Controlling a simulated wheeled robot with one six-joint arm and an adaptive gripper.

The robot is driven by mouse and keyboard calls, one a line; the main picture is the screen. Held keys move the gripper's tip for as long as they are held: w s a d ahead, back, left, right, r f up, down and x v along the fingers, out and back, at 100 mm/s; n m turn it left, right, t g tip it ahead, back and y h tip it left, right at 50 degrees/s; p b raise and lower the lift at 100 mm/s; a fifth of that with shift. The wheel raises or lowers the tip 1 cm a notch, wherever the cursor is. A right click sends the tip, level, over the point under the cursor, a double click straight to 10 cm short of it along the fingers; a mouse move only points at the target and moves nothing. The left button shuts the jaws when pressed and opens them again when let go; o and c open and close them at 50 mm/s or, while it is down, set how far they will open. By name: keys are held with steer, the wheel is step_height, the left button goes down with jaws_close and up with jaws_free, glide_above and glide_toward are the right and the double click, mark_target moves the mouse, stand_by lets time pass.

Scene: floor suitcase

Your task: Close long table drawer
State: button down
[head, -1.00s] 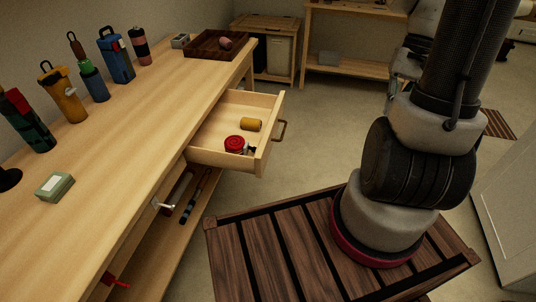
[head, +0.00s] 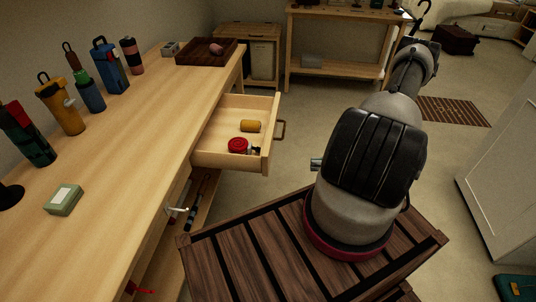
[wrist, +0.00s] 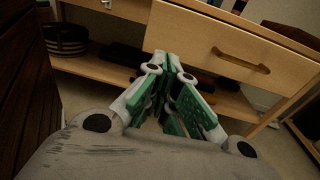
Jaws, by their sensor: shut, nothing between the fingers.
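The long wooden table (head: 130,150) runs along the left of the head view. Its drawer (head: 265,150) is pulled out to the right, with a brown handle (head: 281,129) on its front. A yellow cylinder (head: 250,126) and a red round item (head: 238,145) lie inside it. In the wrist view the drawer front (wrist: 205,45) and its handle (wrist: 240,62) are at the upper right. My gripper (wrist: 165,62), with green finger pads, is shut and empty, pointing toward the table below and left of the handle. Contact with the drawer cannot be told. The fingers are not visible in the head view.
Several bottles, a green box (head: 63,200) and a dark tray (head: 208,52) stand on the tabletop. A lower shelf (wrist: 120,75) runs under the table. A shelving unit (head: 340,75) and a wooden cabinet (head: 247,55) stand behind. Open floor lies right of the drawer.

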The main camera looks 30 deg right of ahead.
steer(key=w+a+r+t, duration=0.1)
steer(key=w+a+r, duration=0.1)
steer(key=w+a, duration=0.8)
steer(key=shift+a+m, duration=0.3)
steer(key=shift+w, duration=0.15)
steer(key=x, duration=1.9)
steer(key=r+x, duration=0.1)
steer(key=x, duration=0.9)
steer(key=shift+w, duration=0.25)
steer(key=shift+w+a+r, duration=0.1)
steer(key=shift+w+a, duration=0.05)
steer(key=shift+a, duration=0.05)
